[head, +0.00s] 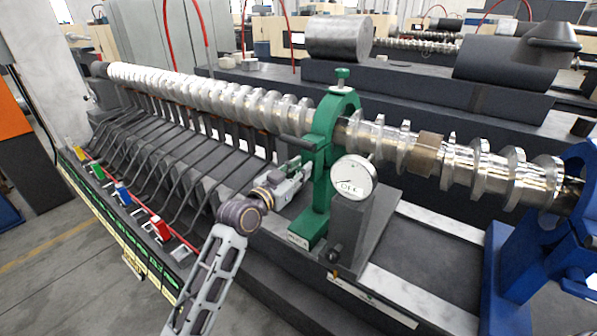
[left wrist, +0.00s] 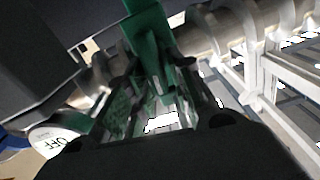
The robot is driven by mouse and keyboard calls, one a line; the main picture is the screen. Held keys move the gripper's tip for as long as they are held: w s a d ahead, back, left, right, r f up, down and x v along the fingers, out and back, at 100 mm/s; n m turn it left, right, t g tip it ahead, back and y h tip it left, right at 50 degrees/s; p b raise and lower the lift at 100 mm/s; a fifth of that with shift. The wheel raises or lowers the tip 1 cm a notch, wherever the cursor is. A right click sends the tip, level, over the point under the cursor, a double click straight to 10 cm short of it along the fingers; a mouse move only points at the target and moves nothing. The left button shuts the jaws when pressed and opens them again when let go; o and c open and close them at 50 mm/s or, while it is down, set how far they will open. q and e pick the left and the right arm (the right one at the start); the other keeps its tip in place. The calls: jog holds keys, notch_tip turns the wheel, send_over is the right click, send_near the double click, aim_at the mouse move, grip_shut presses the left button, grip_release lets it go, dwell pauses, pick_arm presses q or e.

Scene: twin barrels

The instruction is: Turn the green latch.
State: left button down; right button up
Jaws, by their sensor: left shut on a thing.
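A green stand (head: 319,175) rises around the long metal screw shaft, with a green knob on top. Its green part, which looks like the latch, shows between the fingers in the left wrist view (left wrist: 152,60). My left gripper (head: 304,170) reaches the stand's left side from the front left and is shut on this green part. The fingers (left wrist: 160,82) hide much of the grip, so I cannot tell the latch's exact angle. My right gripper is in neither view.
A round white dial (head: 353,176) on a grey block stands just right of the green stand. The screw shaft (head: 215,88) runs across behind the gripper. A blue stand (head: 540,235) is at the right. Coloured levers, including a red one (head: 162,228), line the left panel.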

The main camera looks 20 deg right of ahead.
pick_arm(q)
jog(key=shift+f+m, duration=0.15)
jog(key=shift+m, duration=0.55)
jog(key=shift+s+d+m+b, duration=0.1)
jog(key=shift+s+m+b, duration=0.1)
jog(key=shift+m, duration=0.4)
jog(key=shift+s+d+m+b, duration=0.1)
jog(key=shift+m+b, duration=0.1)
jog(key=shift+m, duration=0.9)
jog(key=m, duration=0.3)
jog(key=m+p, duration=0.1)
jog(key=m, duration=0.1)
jog(key=shift+s+d+f, duration=0.3)
jog(key=shift+f, duration=0.1)
jog(key=m, duration=0.2)
jog(key=m+p, duration=0.1)
jog(key=m, duration=0.1)
jog(key=shift+s+d+f+m, duration=0.1)
jog(key=shift+f+m, duration=0.2)
jog(key=shift+f, duration=0.05)
jog(key=shift+f+m, duration=0.25)
jog(key=shift+m, duration=0.55)
jog(key=shift+m+p, duration=0.3)
jog(key=shift+m, duration=0.1)
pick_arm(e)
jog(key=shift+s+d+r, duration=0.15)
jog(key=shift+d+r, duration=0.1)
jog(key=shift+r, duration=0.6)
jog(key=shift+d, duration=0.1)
